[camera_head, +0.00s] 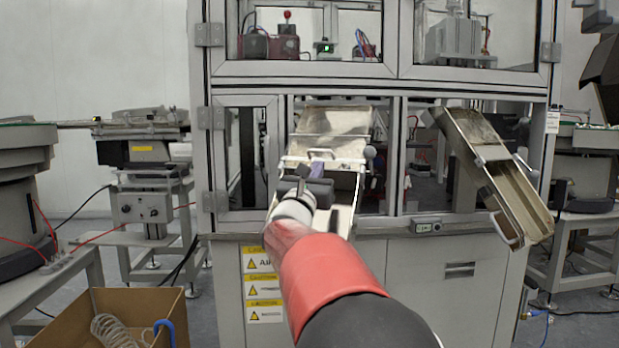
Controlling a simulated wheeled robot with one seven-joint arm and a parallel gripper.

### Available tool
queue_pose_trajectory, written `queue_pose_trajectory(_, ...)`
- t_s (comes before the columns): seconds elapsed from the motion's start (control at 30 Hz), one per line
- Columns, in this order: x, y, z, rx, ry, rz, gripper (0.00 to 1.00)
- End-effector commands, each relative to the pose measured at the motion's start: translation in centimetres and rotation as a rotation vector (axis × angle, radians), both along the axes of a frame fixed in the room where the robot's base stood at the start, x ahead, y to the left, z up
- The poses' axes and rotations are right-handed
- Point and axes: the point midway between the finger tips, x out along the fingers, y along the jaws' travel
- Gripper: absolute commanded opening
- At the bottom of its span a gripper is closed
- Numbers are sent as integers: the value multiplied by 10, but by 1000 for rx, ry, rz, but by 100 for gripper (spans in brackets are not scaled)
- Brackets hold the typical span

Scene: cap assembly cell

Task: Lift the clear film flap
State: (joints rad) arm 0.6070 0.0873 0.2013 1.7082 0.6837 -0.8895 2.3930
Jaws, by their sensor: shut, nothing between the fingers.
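A pale, see-through panel (338,119), which looks like the clear film flap, hangs in the opening of the grey machine, left of centre. It covers the upper part of a metal chute (344,190) that slopes out of the opening. My gripper (308,172) is at the end of my red-sleeved arm, in front of the chute and below the panel. It is shut and empty. My gripper and wrist hide the left side of the chute, and the fingertips are hard to make out. I cannot tell whether they touch the chute.
The machine's frame posts (394,155) stand on both sides of the opening. A second metal chute (490,175) slopes out at the right. A cardboard box (170,302) with a coiled hose and a blue item stands at the lower left. Round feeders flank the machine.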

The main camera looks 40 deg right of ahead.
Motion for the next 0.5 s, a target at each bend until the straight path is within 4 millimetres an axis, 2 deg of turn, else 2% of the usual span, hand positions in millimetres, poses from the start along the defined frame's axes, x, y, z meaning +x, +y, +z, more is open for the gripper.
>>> queue_pose_trajectory(0.2, 11, -16, 10, 0, 2, 0, 0)
queue_pose_trajectory(0.5, 12, -18, 11, -1, 1, 0, 0)
